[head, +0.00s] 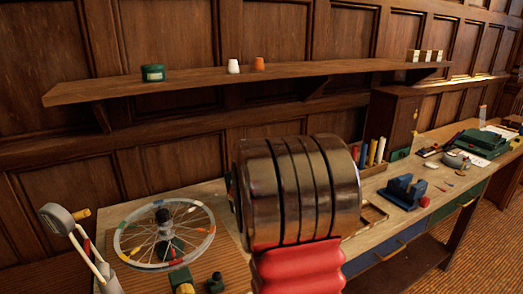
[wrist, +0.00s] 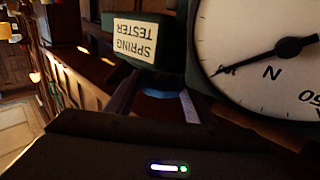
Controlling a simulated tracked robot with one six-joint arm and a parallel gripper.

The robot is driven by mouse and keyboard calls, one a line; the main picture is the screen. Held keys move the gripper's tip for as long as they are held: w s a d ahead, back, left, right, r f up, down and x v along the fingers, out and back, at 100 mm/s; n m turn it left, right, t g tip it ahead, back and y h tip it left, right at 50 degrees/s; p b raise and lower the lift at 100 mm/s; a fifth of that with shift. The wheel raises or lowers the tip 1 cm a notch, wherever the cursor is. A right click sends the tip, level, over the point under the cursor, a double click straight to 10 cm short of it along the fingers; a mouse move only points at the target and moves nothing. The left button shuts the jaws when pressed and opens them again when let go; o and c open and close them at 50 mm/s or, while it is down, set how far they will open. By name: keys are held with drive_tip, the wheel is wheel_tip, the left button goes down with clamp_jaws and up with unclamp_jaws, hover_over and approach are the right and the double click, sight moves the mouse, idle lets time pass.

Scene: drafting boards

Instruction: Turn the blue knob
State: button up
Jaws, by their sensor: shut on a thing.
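In the wrist view, the blue knob (wrist: 160,94) shows as a small blue patch below the dark green housing labelled "SPRING TESTER" (wrist: 136,40), whose label appears upside down. My gripper (wrist: 157,100) is shut on the blue knob, which is mostly hidden between the fingers and behind the dark gripper body. A white round dial (wrist: 265,45) marked "N" is beside the housing, with its black needle pointing to the lower left in the picture. In the head view, my arm hides the gripper and the knob.
In the head view, a spoked wheel (head: 193,225) stands left of my arm and a grey lamp (head: 57,217) further left. A blue vise-like block (head: 405,191) sits on the bench to the right. A wooden shelf (head: 190,82) runs along the wall.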

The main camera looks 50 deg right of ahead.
drive_tip(key=shift+w+a+r+m+g+h, duration=0.1)
drive_tip(key=shift+m+g+h, duration=0.5)
drive_tip(key=shift+g, duration=0.4)
drive_tip(key=o, duration=1.1)
drive_tip(key=shift+c, duration=0.2)
drive_tip(key=v, duration=1.3)
drive_tip(key=shift+a, duration=0.35)
